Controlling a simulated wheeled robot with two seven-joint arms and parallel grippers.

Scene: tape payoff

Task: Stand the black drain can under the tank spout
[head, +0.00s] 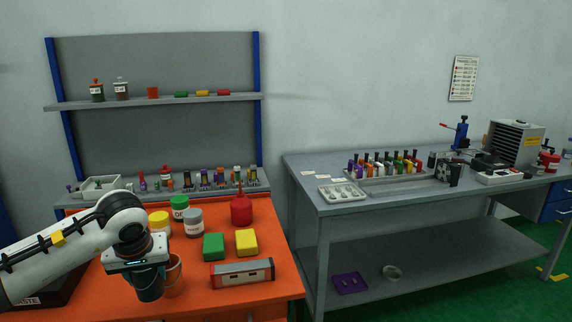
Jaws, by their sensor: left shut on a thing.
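My left gripper (148,272) is over the orange workbench at the lower left, pointing down. It is shut on a dark, bucket-shaped can (150,287), which looks like the black drain can. The gripper body hides the top of the can. I cannot tell whether the can's base touches the bench. An orange bucket with a thin handle (174,278) is just right of the can, partly behind it. I cannot make out a tank with a spout for certain. My right gripper is not in view.
On the orange bench (285,282) stand lidded jars (194,222), a red spouted can (241,210), green (214,246) and yellow (246,242) blocks and a grey-red box (242,272). The bench's right front corner is clear.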

